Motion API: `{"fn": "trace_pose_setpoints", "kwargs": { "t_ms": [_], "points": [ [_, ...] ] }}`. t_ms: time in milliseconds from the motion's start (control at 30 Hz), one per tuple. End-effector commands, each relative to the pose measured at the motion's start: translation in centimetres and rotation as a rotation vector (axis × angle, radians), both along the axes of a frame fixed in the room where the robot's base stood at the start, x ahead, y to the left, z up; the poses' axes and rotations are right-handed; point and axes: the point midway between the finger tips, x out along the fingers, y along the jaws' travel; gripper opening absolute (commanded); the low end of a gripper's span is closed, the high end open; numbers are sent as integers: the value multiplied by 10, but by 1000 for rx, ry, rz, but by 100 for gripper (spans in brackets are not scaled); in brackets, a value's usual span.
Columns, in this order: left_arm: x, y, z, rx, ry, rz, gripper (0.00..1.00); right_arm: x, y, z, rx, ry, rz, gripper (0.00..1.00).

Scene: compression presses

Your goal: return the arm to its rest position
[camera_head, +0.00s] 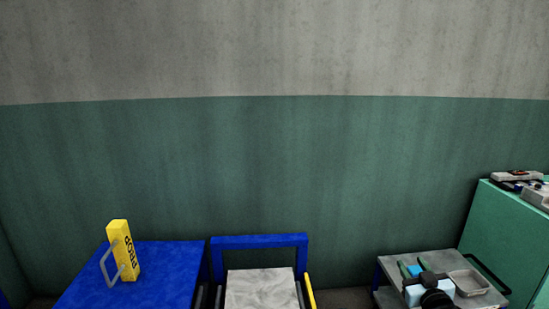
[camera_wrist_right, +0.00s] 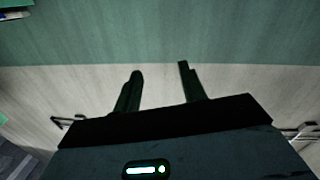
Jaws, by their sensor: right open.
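My right gripper (camera_head: 414,267) is low at the right in the head view, in front of the grey-topped cart (camera_head: 398,263). Its two dark fingers are apart, with the pale blue body and black wrist below them. In the right wrist view the gripper (camera_wrist_right: 160,77) shows its two fingers spread, with nothing between them but wall. My left gripper is not in view.
A blue table (camera_head: 165,262) holds a yellow block (camera_head: 122,248) with a grey handle. Beside it stands a blue frame (camera_head: 260,241) with a pale marbled panel (camera_head: 262,288). A grey tray (camera_head: 468,283) lies on the cart. A green cabinet (camera_head: 505,240) stands at right.

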Motion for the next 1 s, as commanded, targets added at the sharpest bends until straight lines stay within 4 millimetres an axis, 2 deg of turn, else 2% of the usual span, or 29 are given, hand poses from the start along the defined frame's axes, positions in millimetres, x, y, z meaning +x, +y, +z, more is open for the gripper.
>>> {"fn": "trace_pose_setpoints", "kwargs": {
  "t_ms": [267, 567, 667, 767, 900, 1000],
  "points": [
    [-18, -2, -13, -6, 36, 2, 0, -11, -15, -50, -180, 254, -67, 41],
    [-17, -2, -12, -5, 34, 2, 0, -83, 30, -128, -139, 352, 7, 41],
    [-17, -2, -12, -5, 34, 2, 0, -118, 49, -157, -118, 398, 34, 41],
    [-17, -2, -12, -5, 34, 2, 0, -164, 70, -188, -91, 453, 63, 41],
    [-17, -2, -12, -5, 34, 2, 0, -234, 99, -221, -43, 533, 97, 41],
    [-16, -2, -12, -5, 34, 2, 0, -286, 117, -238, -7, 591, 115, 41]
  ]
}}
